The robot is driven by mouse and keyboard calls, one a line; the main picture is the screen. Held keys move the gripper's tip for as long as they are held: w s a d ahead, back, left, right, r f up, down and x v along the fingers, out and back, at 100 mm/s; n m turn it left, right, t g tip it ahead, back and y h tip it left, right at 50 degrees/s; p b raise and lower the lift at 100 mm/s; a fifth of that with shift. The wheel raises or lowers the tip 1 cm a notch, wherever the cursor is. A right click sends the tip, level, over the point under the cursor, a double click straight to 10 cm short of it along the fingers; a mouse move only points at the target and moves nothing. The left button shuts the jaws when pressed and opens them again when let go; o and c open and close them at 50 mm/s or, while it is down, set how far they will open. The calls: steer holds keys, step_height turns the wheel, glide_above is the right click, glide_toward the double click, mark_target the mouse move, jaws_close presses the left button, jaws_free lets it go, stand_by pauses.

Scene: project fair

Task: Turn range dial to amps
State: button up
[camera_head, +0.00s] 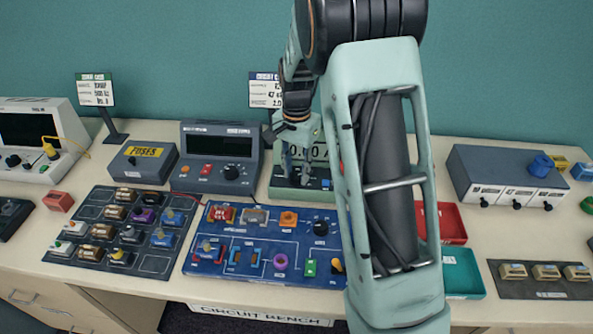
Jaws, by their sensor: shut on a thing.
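A green-framed meter (281,193) stands at the back middle of the table, its display partly covered by my arm. My gripper (298,178) points down at the left part of the meter's dark front panel. Its fingers are closed there on what looks like the range dial, which is mostly hidden between them. The dial's pointer and its markings cannot be read from here. Some small buttons show just right of the fingertips.
The blue circuit board (210,262) lies in front. Red (453,222) and teal (462,272) trays are right of my arm. A dark component board (92,213) lies left.

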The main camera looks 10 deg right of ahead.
mark_target(297, 175)
stand_by(0.4)
steer(key=o, duration=1.1)
steer(key=shift+o, duration=0.2)
steer(key=shift+r, duration=0.15)
step_height(297, 175, up, 12)
steer(key=shift+d, duration=0.1)
